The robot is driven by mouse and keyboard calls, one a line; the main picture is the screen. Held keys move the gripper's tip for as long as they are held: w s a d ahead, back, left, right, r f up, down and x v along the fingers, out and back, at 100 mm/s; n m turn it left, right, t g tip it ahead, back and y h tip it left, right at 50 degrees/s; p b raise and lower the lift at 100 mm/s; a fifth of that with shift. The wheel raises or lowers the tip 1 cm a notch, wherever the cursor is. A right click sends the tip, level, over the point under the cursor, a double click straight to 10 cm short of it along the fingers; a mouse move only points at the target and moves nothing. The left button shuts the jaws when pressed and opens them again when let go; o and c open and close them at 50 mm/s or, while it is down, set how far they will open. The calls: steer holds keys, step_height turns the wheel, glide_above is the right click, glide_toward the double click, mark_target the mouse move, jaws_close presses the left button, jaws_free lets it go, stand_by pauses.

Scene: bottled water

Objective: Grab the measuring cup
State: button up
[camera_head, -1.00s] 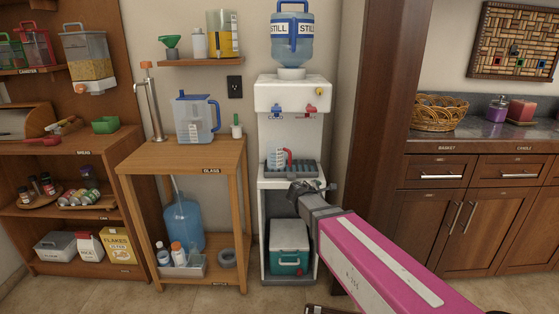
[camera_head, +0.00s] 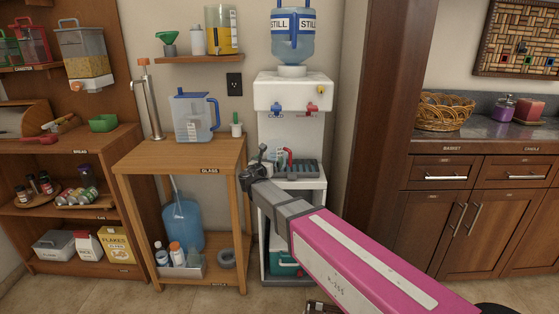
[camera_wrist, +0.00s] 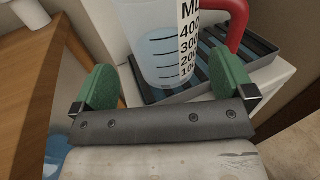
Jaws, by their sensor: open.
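The measuring cup (camera_wrist: 155,40) is clear with a white ML scale and a red handle (camera_wrist: 238,22). In the wrist view it stands on the dark slatted drip tray (camera_wrist: 258,65). In the head view the cup (camera_head: 276,156) shows on the dispenser's tray, partly behind my gripper. My gripper (camera_wrist: 165,90) is open, its green fingertips apart on either side of the cup's near side. The cup is just ahead of the fingers, and the jaws are empty. In the head view my gripper (camera_head: 256,165) is in front of the dispenser, left of the cup.
The white water dispenser (camera_head: 292,97) with a blue bottle (camera_head: 292,45) stands behind the cup. A wooden stand (camera_head: 180,155) with a pitcher (camera_head: 194,117) is to the left. A dark wooden column (camera_head: 383,120) is to the right. A teal cooler (camera_head: 285,263) sits below.

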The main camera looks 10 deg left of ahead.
mark_target(276, 155)
steer(key=w, duration=0.2)
steer(key=w+d, duration=0.1)
steer(key=w, duration=0.4)
steer(key=shift+d+f, duration=0.15)
steer(key=shift+f, duration=0.2)
steer(key=c, duration=0.9)
steer(key=shift+c, duration=0.2)
steer(key=shift+r, duration=0.2)
